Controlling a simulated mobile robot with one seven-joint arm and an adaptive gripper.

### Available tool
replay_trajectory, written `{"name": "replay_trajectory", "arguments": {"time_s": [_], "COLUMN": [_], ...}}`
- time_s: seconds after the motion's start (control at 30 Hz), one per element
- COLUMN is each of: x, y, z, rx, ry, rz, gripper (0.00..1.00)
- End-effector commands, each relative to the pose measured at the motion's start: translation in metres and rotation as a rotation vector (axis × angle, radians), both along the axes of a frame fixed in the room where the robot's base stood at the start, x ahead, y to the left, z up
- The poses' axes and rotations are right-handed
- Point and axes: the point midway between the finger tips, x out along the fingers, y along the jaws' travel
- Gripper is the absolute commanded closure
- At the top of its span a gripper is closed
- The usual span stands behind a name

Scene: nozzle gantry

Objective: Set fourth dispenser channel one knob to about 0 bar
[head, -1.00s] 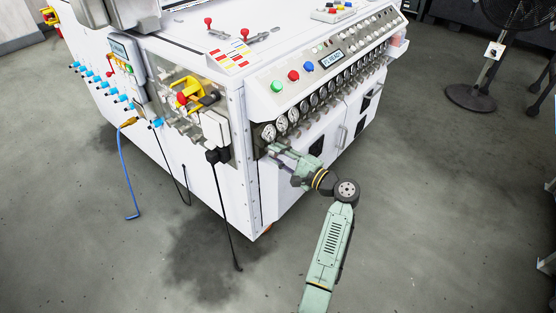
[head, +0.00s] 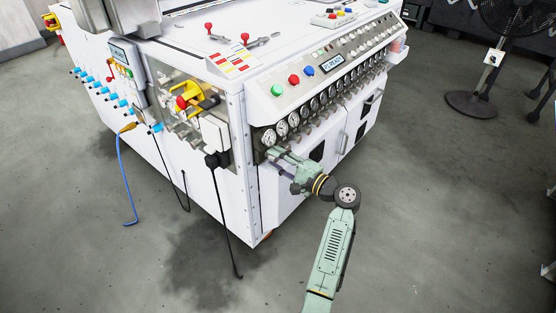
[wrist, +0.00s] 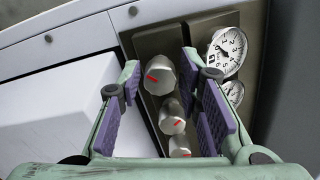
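A row of small silver knobs with red marker lines runs along the gantry's front panel. In the wrist view the nearest knob (wrist: 160,75) sits between my gripper's fingers, with a second knob (wrist: 172,117) and a third knob (wrist: 180,147) behind it. My gripper (wrist: 160,68) is open, its purple pads on either side of the knobs, with visible gaps. In the head view my gripper (head: 274,156) is at the near left end of the gauge row. I cannot tell which knob is the fourth dispenser's channel one; no labels are readable.
A round gauge (wrist: 228,50) and a second gauge (wrist: 233,92) lie right of the knobs, close to the right finger. Green (head: 278,90), red and blue buttons sit above the gauge row. A black cable (head: 228,220) hangs at the corner. The floor in front is clear.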

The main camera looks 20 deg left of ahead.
Motion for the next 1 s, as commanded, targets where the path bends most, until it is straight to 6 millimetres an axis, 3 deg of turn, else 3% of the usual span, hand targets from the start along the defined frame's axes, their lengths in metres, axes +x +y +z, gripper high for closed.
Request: {"name": "replay_trajectory", "arguments": {"time_s": [0.37,0.8,1.0], "x": [-0.002,-0.032,-0.04], "y": [-0.011,-0.092,-0.111], "z": [0.0,0.0,0.0], "rx": [0.0,0.0,0.001], "ry": [0.001,0.001,0.001], "rz": [-0.005,-0.005,-0.002], "gripper": [0.68,0.68,0.68]}}
